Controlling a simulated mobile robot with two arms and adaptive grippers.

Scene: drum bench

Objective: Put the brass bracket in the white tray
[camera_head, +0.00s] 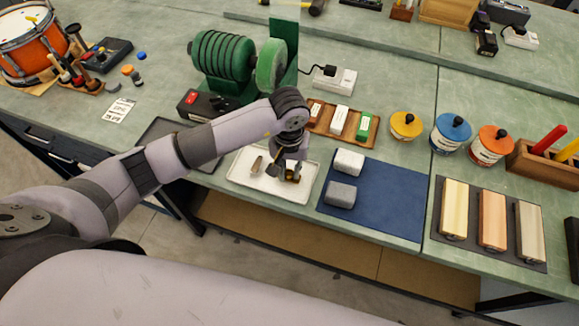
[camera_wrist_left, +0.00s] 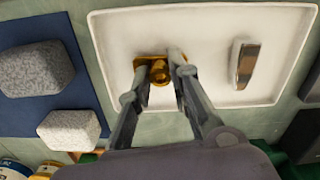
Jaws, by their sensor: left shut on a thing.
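The white tray (camera_head: 262,186) lies on the bench below my left arm, and its rim and floor fill much of the left wrist view (camera_wrist_left: 205,85). My left gripper (camera_wrist_left: 172,62) is over the tray, shut on the brass bracket (camera_wrist_left: 145,67), a golden piece with a round boss. The bracket also shows at the fingertips in the head view (camera_head: 293,176). I cannot tell whether it touches the tray floor. A second metal piece, brownish with a pale face (camera_wrist_left: 247,65), lies in the tray apart from the gripper. My right gripper is not in view.
A blue mat (camera_head: 385,200) with a white block (camera_head: 349,162) and a grey block (camera_head: 341,195) is right of the tray. A green buffing machine (camera_head: 225,62) stands behind my arm. A wooden tray of small bars (camera_head: 314,125) is behind the white tray.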

